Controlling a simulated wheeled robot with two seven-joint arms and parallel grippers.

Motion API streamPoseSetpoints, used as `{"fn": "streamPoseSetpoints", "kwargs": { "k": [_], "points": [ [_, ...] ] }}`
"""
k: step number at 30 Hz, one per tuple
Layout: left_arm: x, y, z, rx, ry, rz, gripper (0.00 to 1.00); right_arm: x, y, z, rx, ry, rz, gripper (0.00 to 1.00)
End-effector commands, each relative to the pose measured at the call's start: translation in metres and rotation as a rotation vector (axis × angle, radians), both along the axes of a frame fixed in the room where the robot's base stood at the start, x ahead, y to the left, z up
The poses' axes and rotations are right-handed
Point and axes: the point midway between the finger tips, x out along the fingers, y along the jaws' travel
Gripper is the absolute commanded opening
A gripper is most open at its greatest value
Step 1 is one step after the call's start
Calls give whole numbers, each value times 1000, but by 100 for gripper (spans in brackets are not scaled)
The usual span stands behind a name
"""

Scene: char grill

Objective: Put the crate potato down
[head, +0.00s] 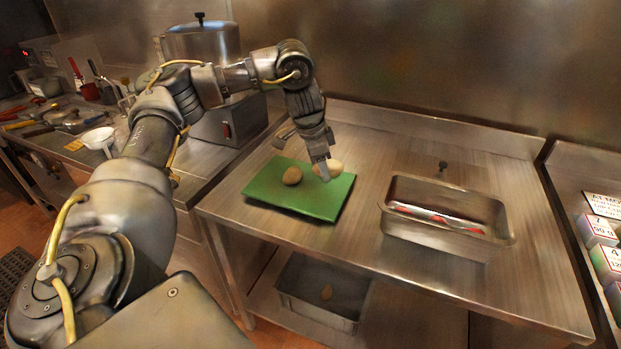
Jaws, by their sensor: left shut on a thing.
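My left gripper (325,177) points down over the green cutting board (300,203) on the steel table. It is shut on a pale potato (335,167), which is partly hidden behind the fingers. The held potato is at or just above the board's far right part; I cannot tell whether it touches. A browner potato (292,175) lies on the board just left of the gripper, apart from it. My right gripper is not in view.
A steel pan (450,241) with red and white contents stands to the right of the board. A large pot (203,42) stands at the back left. Utensils and a white cup (97,138) lie on the left counter. The board's front part is clear.

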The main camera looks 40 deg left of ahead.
Motion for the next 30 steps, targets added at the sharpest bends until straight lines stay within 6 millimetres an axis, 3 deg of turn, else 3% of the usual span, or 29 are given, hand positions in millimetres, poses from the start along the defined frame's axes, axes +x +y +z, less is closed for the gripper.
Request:
{"fn": "streamPoseSetpoints", "kwargs": {
  "k": [3,10,20,30],
  "points": [
    [13,25,-22,-3,5,6,21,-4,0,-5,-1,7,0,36],
    [28,51,-56,-1,1,3,21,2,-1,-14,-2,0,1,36],
    [32,58,-65,0,-1,-1,21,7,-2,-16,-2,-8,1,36],
    [33,62,-99,0,1,-2,21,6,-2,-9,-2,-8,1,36]
  ]
}}
